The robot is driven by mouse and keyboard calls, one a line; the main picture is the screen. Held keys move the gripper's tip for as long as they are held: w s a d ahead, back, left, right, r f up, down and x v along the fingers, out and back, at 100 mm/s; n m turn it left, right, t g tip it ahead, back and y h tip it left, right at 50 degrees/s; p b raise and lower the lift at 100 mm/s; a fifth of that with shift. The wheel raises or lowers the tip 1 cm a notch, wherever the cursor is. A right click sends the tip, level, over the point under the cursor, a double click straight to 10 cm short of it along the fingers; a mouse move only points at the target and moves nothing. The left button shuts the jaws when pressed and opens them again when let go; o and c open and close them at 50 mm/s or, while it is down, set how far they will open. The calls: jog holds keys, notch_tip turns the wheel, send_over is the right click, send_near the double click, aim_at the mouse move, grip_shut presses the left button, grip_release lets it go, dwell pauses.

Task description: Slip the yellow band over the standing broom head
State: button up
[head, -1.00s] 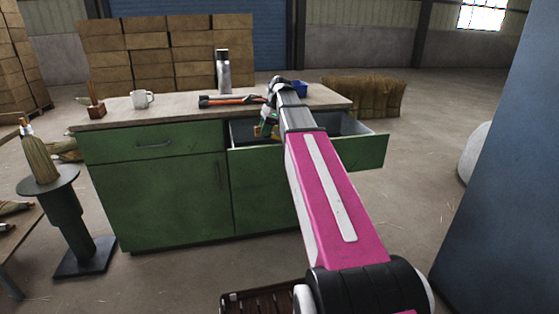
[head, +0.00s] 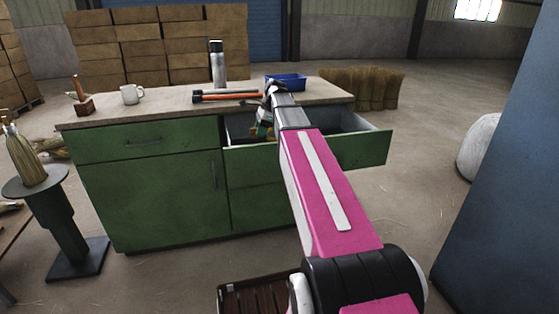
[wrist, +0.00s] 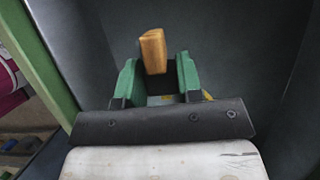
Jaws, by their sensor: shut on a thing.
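The standing broom head (head: 27,160) is a straw bundle with a narrow top, upright on a dark round pedestal (head: 62,205) at the left edge of the head view. My gripper (head: 263,130) is inside the open drawer (head: 362,149) of the green cabinet, far from the broom head. A small yellow patch shows beside the right finger. In the head view my arm hides part of the drawer.
The cabinet top (head: 165,107) carries a mug (head: 131,94), a steel flask (head: 217,65), an orange-and-black tool (head: 225,96) and a blue bin (head: 286,81). Drawer walls surround my gripper. A blue panel (head: 500,190) stands close at right.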

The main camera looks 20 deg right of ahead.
jog(key=shift+w+f, duration=0.15)
jog(key=shift+f, duration=0.7)
jog(key=shift+f, duration=0.1)
jog(key=shift+f, duration=4.7)
jog(key=shift+f, duration=0.15)
jog(key=o, duration=0.9)
jog(key=shift+o, duration=0.2)
